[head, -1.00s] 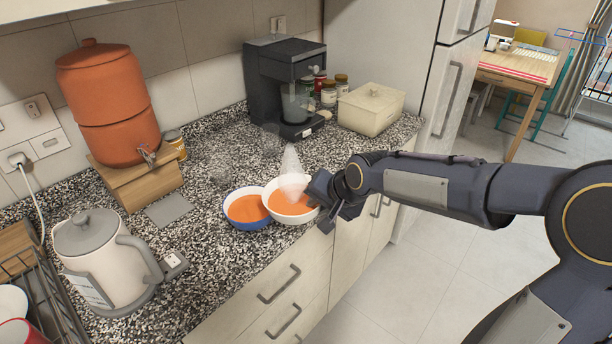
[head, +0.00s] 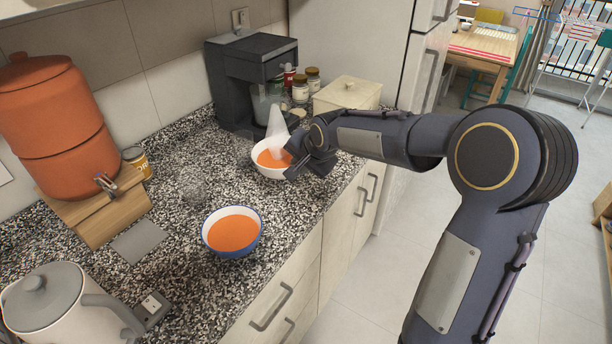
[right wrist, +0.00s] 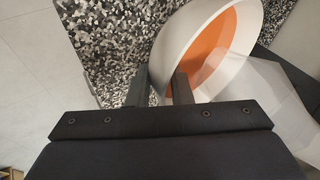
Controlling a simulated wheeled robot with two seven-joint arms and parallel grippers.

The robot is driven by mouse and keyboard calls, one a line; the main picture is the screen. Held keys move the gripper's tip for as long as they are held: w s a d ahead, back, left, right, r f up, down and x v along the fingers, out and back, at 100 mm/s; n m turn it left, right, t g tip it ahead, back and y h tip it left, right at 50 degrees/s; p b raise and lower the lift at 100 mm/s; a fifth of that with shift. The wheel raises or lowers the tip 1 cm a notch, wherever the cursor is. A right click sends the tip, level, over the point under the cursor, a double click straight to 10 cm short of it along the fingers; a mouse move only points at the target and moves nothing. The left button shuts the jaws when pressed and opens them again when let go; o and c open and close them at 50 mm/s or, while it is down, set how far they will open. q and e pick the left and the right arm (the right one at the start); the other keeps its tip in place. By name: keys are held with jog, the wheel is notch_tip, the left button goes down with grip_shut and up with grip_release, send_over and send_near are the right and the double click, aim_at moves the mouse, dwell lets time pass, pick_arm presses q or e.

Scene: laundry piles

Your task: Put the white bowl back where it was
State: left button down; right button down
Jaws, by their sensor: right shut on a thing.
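The white bowl (head: 268,173) holds orange liquid and is in front of the coffee machine, near the counter's front edge. My right gripper (head: 304,165) is shut on the right side of its rim. In the right wrist view, the fingers (right wrist: 160,88) pinch the wall of the white bowl (right wrist: 183,47). I cannot tell whether the bowl touches the counter. A pale, see-through plume stands over it. A blue bowl (head: 240,252) with a pale inside and orange liquid rests on the counter nearer to me, apart from the white one. My left gripper is not in view.
The black coffee machine (head: 250,75), jars (head: 300,88) and a cream box (head: 348,92) stand behind. An orange water dispenser (head: 50,120) on a wooden stand and a kettle (head: 55,305) are at left. Speckled counter (head: 190,240) is clear beside the blue bowl.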

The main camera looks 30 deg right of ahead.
jog(key=w+d+f, duration=0.2)
jog(key=f, duration=0.1)
jog(key=w+d+f, duration=0.1)
jog(key=f, duration=0.1)
jog(key=shift+d+f+p, duration=0.25)
jog(key=shift+d+p, duration=0.05)
jog(key=shift+p, duration=0.05)
notch_tip(320, 180, down, 3)
jog(key=shift+w+f, duration=0.15)
jog(key=c, duration=1.6)
grip_release()
jog(key=a+v, duration=0.1)
jog(key=v, duration=1)
jog(key=s+a+n+y, duration=0.1)
jog(key=s+a+n, duration=0.2)
jog(key=s, duration=0.6)
jog(key=s+a+n+g+y, duration=0.1)
jog(key=s+a+n, duration=0.2)
jog(key=s, duration=0.7)
jog(key=s+a+n+y+b, duration=0.1)
jog(key=s+a+n, duration=0.2)
jog(key=s, duration=0.7)
jog(key=shift+s+a+f+n+g, duration=0.25)
jog(key=shift+a+n+g, duration=0.15)
jog(key=shift+a, duration=0.15)
